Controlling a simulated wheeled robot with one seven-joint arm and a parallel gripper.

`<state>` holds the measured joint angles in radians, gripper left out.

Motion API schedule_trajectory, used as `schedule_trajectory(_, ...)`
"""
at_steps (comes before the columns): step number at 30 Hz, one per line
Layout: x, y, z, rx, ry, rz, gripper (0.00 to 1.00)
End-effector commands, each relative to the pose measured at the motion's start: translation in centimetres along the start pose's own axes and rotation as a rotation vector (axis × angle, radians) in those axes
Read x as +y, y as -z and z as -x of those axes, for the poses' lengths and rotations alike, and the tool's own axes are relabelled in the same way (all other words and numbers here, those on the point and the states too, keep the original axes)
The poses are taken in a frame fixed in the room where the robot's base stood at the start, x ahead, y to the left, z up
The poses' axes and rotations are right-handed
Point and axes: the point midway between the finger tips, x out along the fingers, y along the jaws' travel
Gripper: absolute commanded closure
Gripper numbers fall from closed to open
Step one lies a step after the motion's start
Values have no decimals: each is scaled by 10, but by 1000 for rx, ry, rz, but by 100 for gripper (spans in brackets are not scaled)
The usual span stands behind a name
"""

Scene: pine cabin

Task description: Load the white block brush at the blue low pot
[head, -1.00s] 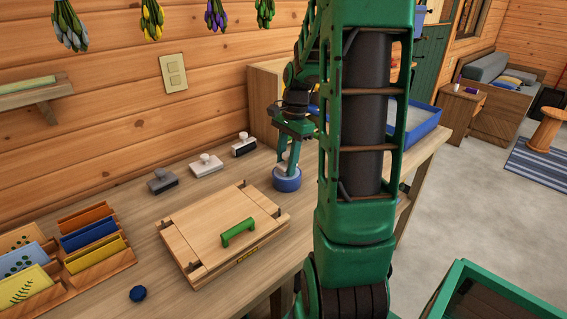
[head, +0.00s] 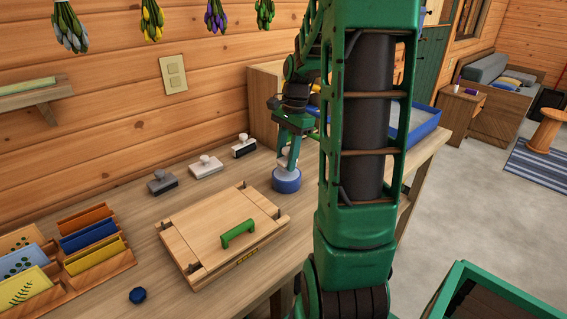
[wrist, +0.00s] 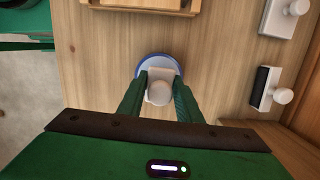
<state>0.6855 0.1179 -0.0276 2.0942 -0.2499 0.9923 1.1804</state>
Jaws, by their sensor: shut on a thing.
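The blue low pot (head: 286,184) stands on the workbench to the right of the wooden press-like box; its pale top shows. My gripper (head: 289,158) is directly above the pot, pointing down. In the wrist view its two green fingers (wrist: 159,95) are shut on the white block brush (wrist: 159,92), gripping it by the sides, with its round knob facing the camera. The blue rim of the pot (wrist: 143,66) shows around and beyond the brush. The brush's underside is hidden, so I cannot tell whether it touches the pot's contents.
The box (head: 222,232) with a green handle lies left of the pot. A blue-rimmed tray (head: 425,125) is behind my arm. Card racks (head: 90,240) stand at left.

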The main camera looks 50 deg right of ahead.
Motion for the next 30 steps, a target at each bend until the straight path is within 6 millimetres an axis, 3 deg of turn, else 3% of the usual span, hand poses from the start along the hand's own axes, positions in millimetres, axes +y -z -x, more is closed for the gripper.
schedule_trajectory(18, -1, -6, 42, 2, 3, -1, 86)
schedule_trajectory(30, 0, -7, 48, 1, 2, -1, 86)
